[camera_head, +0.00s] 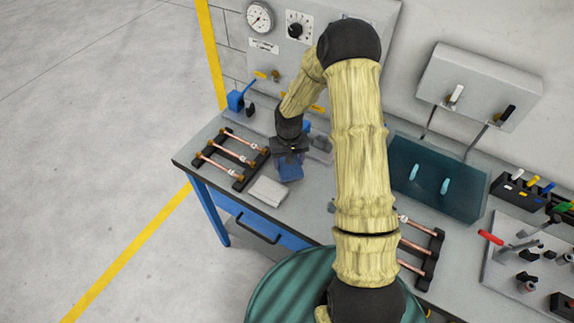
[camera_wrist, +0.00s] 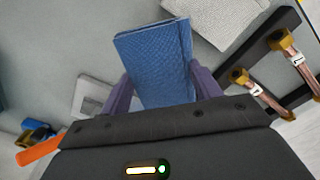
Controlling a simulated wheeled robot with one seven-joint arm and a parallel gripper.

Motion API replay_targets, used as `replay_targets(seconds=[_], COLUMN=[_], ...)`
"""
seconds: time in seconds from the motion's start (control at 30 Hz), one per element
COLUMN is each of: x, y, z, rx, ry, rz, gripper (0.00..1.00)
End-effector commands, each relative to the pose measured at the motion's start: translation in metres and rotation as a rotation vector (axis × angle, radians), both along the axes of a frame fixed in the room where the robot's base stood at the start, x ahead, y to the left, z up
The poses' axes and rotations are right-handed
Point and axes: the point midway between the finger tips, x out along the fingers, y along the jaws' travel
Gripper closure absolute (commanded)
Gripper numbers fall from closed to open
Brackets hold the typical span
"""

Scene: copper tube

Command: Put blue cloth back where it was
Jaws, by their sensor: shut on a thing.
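The blue cloth (camera_wrist: 157,62) is a folded, textured piece between the two purple fingers of my gripper (camera_wrist: 158,88) in the wrist view. My gripper is shut on it. In the head view my gripper (camera_head: 289,160) is over the left part of the workbench, and the blue cloth (camera_head: 289,169) hangs below it. The gap between the cloth and the bench top is hard to judge. A folded light grey cloth (camera_head: 268,191) lies just in front of it, and it also shows at the top of the wrist view (camera_wrist: 215,15).
A black rack with copper tubes (camera_head: 232,158) stands left of my gripper, close by. A second rack (camera_head: 420,250) is at right, partly behind my arm. The bench's front-left corner (camera_head: 195,165) is bare.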

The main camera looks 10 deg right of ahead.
Motion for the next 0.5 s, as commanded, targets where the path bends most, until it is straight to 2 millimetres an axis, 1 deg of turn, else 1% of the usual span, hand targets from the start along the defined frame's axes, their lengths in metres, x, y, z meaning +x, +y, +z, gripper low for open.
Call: replay_targets(seconds=[0.27,0.37,0.5], x=[0.0003,0.001,0.0027], y=[0.0,0.0001,0.0007], z=[0.001,0.0029,0.0073], rx=[0.0,0.001,0.003], ry=[0.0,0.001,0.001], rz=[0.025,0.09,0.252], gripper=[0.59,0.59,0.59])
